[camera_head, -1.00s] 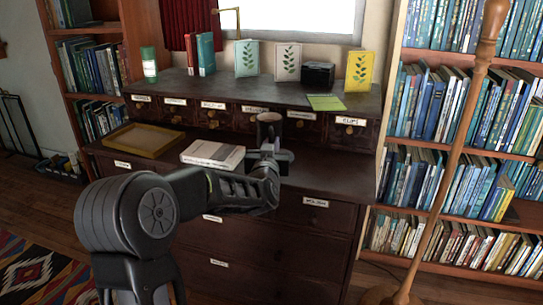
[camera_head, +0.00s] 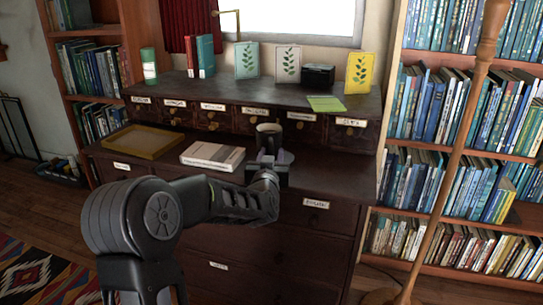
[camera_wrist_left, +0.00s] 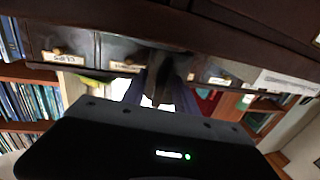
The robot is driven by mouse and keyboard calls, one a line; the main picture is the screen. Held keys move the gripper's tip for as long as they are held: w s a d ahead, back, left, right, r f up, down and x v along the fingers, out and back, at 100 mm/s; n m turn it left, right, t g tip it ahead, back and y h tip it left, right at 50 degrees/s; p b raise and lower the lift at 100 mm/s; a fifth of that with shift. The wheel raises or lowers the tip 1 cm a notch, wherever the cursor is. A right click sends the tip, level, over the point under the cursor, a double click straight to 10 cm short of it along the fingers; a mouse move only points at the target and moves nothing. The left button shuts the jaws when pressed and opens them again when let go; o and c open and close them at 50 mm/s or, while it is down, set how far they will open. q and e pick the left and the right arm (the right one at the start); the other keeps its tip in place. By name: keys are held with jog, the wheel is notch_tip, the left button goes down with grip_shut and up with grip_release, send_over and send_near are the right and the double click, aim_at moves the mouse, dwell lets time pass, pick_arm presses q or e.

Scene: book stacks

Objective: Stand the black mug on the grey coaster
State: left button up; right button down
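The black mug (camera_head: 269,139) is upright over the dresser's lower ledge, with its brownish inside showing. My left gripper (camera_head: 268,161) is at the near side of the mug, its fingers seeming to close on it. In the left wrist view the fingers (camera_wrist_left: 160,92) point at a dark shape, probably the mug, in deep shade. The grey coaster (camera_head: 287,157) shows as a rounded grey edge right of the fingers, partly hidden by gripper and mug. I cannot tell whether the mug's base touches it. My right gripper is in neither view.
A book (camera_head: 212,156) lies left of the gripper, with a yellowish tray (camera_head: 143,142) farther left. Small labelled drawers (camera_head: 212,117) rise close behind the mug. The ledge right of the coaster is clear. A wooden pole (camera_head: 450,170) stands at right.

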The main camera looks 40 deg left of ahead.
pick_arm(q)
jog(key=shift+r, duration=0.25)
jog(key=shift+s+d+f, duration=0.1)
jog(key=shift+s+d, duration=0.1)
jog(key=shift+s, duration=0.1)
jog(key=p+v, duration=0.1)
jog(key=v, duration=1)
jog(key=shift+s+d+f, duration=0.1)
